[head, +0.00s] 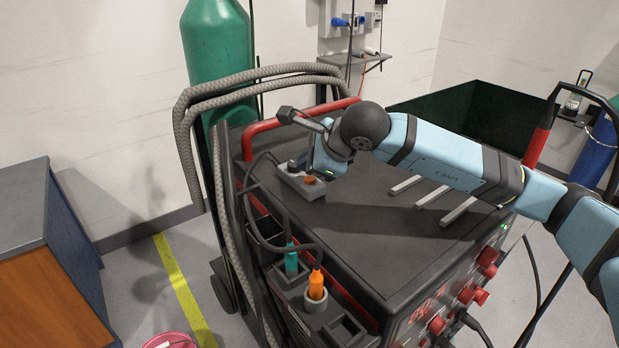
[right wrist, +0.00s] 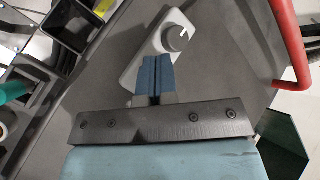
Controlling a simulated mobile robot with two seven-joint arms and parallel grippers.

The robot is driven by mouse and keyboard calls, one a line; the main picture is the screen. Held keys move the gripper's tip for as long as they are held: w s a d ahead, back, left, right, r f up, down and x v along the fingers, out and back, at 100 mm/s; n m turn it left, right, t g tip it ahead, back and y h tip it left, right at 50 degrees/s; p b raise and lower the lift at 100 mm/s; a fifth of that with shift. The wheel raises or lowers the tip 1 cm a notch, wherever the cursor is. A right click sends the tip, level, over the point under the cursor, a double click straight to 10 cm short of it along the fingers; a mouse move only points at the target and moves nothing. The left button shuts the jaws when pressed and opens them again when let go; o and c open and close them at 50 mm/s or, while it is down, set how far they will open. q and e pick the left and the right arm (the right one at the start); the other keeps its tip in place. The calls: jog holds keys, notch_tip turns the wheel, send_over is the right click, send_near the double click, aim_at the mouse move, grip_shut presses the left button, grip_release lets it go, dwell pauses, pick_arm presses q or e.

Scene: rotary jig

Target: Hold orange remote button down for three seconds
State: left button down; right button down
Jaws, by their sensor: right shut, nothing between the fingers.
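The remote (head: 308,192) is a light grey box lying on the dark top of the welding cart, near its far left edge. Its orange button (head: 309,179) shows in the head view, with a dark knob (head: 293,163) behind it. My right gripper (head: 315,170) is shut and empty, pointing down at the remote close to the button. I cannot tell whether the fingertips touch the button. In the right wrist view the shut blue fingers (right wrist: 157,76) overlap the remote (right wrist: 150,50) below its knob (right wrist: 175,38), and hide the button. My left gripper is not in view.
A red rail (head: 290,118) and thick grey hoses (head: 250,75) run behind the remote, near a green cylinder (head: 217,50). Teal (head: 291,258) and orange (head: 316,285) handles stand in holders on the cart's side. The cart top (head: 365,235) is clear in front.

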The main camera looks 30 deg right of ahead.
aim_at(309, 180)
jog(key=shift+r, duration=0.1)
jog(key=shift+r+p, duration=0.85)
jog(key=shift+r, duration=1.6)
jog(key=shift+f, duration=0.1)
